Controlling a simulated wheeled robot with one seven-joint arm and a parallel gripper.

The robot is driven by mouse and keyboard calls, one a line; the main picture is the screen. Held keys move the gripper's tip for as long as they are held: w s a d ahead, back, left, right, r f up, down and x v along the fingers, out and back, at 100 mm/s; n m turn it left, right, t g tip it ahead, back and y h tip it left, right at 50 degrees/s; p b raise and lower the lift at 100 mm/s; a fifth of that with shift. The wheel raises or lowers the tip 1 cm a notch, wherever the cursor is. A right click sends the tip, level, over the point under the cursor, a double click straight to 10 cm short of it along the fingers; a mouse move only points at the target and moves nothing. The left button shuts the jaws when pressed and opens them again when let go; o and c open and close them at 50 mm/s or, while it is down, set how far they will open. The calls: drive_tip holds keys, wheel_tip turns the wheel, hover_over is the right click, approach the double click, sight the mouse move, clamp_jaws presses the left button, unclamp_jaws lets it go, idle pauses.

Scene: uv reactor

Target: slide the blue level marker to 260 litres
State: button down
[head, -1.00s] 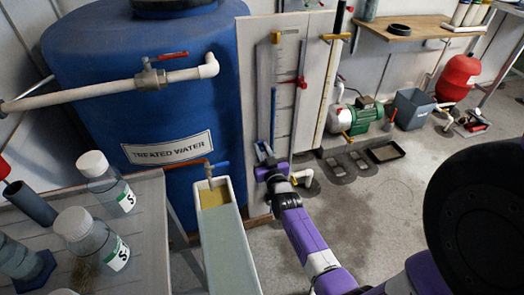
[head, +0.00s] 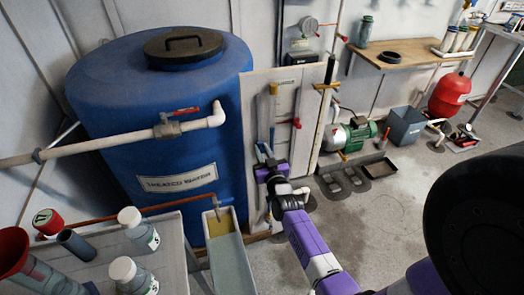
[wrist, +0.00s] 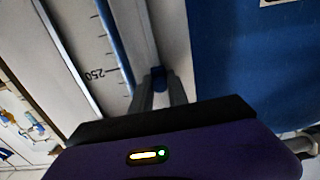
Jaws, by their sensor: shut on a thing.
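The level gauge board (head: 308,120) stands against the blue tank, with a scale and a blue column. In the wrist view the scale (wrist: 97,50) shows the number 250 beside a blue strip (wrist: 117,42). The blue level marker (wrist: 158,78) sits on the grey rail next to the scale, between my fingertips. My gripper (wrist: 159,92) is shut on it. In the head view my gripper (head: 262,152) is at the lower left of the board. The marker is mostly hidden by the fingers, so its exact reading cannot be told.
A red pointer (head: 293,122) is on the board to the right of my gripper. The blue treated water tank (head: 120,105) is left of it. A trough (head: 228,262) stands below, beside a bench with bottles (head: 140,235). A green pump (head: 360,132) is to the right.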

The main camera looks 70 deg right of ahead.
idle(0.3)
drive_tip(key=c, duration=1.6)
unclamp_jaws()
drive_tip(key=v, duration=0.8)
